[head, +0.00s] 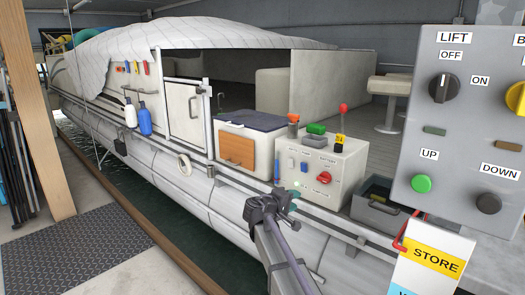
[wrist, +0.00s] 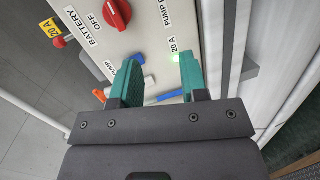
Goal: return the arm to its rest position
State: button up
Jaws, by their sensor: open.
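My gripper (head: 291,201) reaches from the bottom middle of the head view toward the boat's side, in front of the white switch box (head: 343,160). In the wrist view, the two teal fingers of my gripper (wrist: 158,66) stand apart with nothing between them. Beyond them is the box's front panel (wrist: 142,22), with labels reading BATTERY, OFF, PUMP and 20 A. A red rotary knob (wrist: 117,13) shows there, and it also shows in the head view (head: 325,178). I cannot tell the exact gap between fingertips and panel.
A grey lift control panel (head: 460,125) fills the right foreground, with a STORE tag (head: 436,257) below it. The covered pontoon boat (head: 215,205) lies over water. A wooden post (head: 45,110) stands at left. A grey open bin (head: 378,212) sits right of the box.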

jog(key=s+d+f+m+g+y+p, duration=0.2)
jog(key=s+g, duration=0.1)
jog(key=s, duration=0.4)
jog(key=s+d+f+m+g+y+p, duration=0.1)
jog(key=s+d+g+y+p, duration=0.1)
jog(key=s, duration=0.4)
jog(key=s+d+r+m+g+y+p, duration=0.1)
jog(key=s+r+m+g+y+p, duration=0.1)
jog(key=s+r+y+p, duration=0.2)
jog(key=s+d+r+m+g+y+p, duration=0.1)
jog(key=s+r+m+g+y+p, duration=0.1)
jog(key=s+p, duration=0.9)
jog(key=s+r+g+y, duration=0.1)
jog(key=s+r+y, duration=0.1)
jog(key=s, duration=0.6)
jog(key=shift+s+d+r, duration=0.15)
jog(key=shift+d+r, duration=0.2)
jog(key=shift+r, duration=0.15)
jog(key=shift+c, duration=0.3)
